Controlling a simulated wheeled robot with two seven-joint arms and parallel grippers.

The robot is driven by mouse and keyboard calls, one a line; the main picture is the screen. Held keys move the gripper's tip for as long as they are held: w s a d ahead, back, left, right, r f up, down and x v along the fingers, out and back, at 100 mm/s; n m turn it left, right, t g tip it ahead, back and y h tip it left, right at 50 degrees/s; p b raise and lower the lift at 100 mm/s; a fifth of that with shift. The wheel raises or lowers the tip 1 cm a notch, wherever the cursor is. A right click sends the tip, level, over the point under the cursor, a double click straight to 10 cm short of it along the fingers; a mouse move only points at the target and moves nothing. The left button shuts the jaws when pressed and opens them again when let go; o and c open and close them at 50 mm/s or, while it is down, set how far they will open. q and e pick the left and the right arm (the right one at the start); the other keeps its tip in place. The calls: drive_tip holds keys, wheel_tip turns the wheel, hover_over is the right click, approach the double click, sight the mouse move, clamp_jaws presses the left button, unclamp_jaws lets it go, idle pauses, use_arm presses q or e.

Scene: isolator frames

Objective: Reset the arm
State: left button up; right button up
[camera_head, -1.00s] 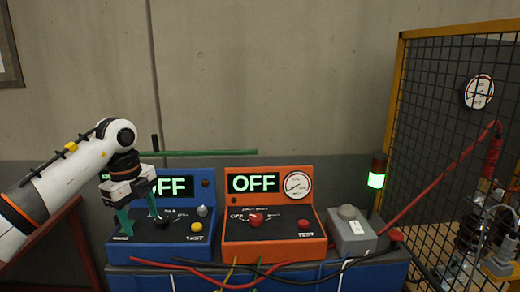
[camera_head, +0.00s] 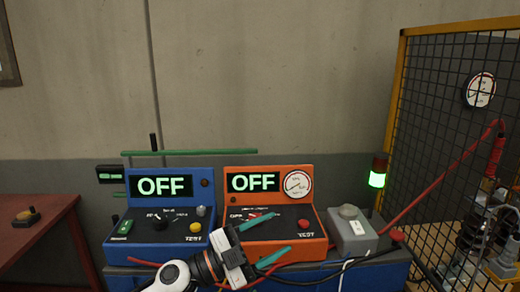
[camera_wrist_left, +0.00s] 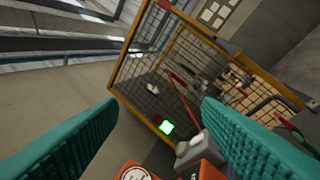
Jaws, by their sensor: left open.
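My left gripper (camera_head: 268,240) is low in the head view, in front of the orange control box (camera_head: 272,229). Its two teal fingers are spread apart with nothing between them. In the left wrist view the fingers (camera_wrist_left: 160,140) stand wide apart at the left and right. The blue control box (camera_head: 158,218) with a black knob (camera_head: 160,223) and a lit OFF display is to the left of the gripper. The orange box also shows OFF, and my gripper hides part of its front. My right gripper is not in view.
A grey box (camera_head: 352,232) stands right of the orange box, with a green-lit signal lamp (camera_head: 377,178) behind it. A yellow-framed mesh cage (camera_head: 400,110) is on the right. A red table (camera_head: 38,240) is on the left. Cables run along the front.

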use_arm(q)
drive_tip(key=s+a+f+n+t+y, duration=0.2)
drive_tip(key=a+f+n+t+y, duration=0.2)
drive_tip(key=a+f+n+y, duration=0.55)
drive_tip(key=s+a+f+n+t+y, duration=0.35)
drive_tip(key=a+f+n+y, duration=0.4)
drive_tip(key=n+y, duration=0.35)
drive_tip(key=s+a+f+n+g, duration=0.1)
drive_tip(key=s+a+f+g, duration=0.1)
drive_tip(key=s+f+g, duration=0.45)
drive_tip(key=s+a+f+g, duration=0.1)
drive_tip(key=s+a+f, duration=0.15)
drive_tip(key=s, duration=0.65)
drive_tip(key=s+a+f+n+g, duration=0.1)
drive_tip(key=s+f+g, duration=0.35)
drive_tip(key=s, duration=0.35)
wheel_tip(320, 180, down, 27)
drive_tip(key=s, duration=0.1)
drive_tip(key=s+a+f+g, duration=0.2)
drive_tip(key=s+f, duration=1.3)
drive_tip(key=s, duration=0.1)
drive_tip(key=shift+s+a+m+h, duration=0.15)
drive_tip(key=shift+a+m+h, duration=0.2)
drive_tip(key=shift+a, duration=0.05)
